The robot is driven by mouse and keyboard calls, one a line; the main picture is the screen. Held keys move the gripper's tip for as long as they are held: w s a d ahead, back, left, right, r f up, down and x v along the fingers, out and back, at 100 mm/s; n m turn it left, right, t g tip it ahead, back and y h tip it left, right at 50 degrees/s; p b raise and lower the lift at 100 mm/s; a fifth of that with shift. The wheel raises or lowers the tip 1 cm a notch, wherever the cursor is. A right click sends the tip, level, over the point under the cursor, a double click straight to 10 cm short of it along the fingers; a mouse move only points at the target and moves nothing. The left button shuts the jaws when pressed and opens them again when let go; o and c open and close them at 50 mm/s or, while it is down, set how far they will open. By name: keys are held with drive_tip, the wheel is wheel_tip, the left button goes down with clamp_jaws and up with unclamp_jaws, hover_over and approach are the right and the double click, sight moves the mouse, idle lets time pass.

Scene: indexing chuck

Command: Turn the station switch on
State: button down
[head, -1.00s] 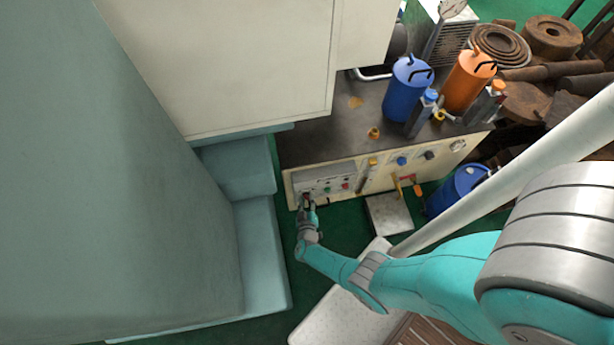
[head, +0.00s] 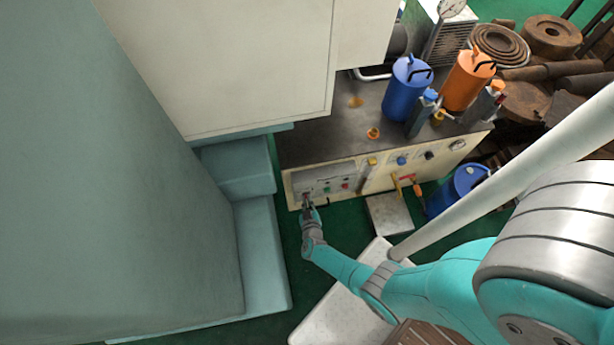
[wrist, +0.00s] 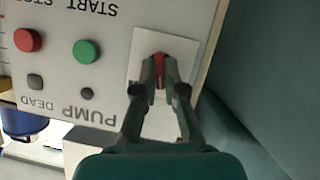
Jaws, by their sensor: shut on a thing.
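The station switch (wrist: 159,70) is a red lever on a white square plate (wrist: 185,51) at the edge of the grey control panel, seen upside down in the wrist view. My gripper (wrist: 160,76) is shut on the red lever, with a fingertip on each side of it. The fingers cover part of the lever. In the head view my gripper (head: 308,202) is at the left end of the cream station front (head: 375,182), and the switch there is too small and covered to make out.
Beside the switch are a green button (wrist: 87,51) and a red button (wrist: 28,40). A teal machine body (head: 240,168) stands close on the left. A metal box (head: 388,213) and a blue drum (head: 458,187) stand right of my arm. Green floor lies below the panel.

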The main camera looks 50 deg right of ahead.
drive_tip(key=shift+s+d+m+t+y, duration=0.1)
drive_tip(key=shift+m+t+y, duration=0.4)
drive_tip(key=shift+m, duration=0.5)
drive_tip(key=shift+w+d+m+t+y, duration=0.1)
drive_tip(key=shift+m+t+y, duration=0.35)
drive_tip(key=shift+m, duration=0.55)
drive_tip(key=shift+s+d+m+t+y, duration=0.1)
drive_tip(key=shift+m+t+y, duration=0.25)
drive_tip(key=shift+m+y, duration=0.5)
drive_tip(key=shift+m, duration=0.25)
drive_tip(key=c, duration=1.3)
unclamp_jaws()
drive_tip(key=shift+o, duration=0.2)
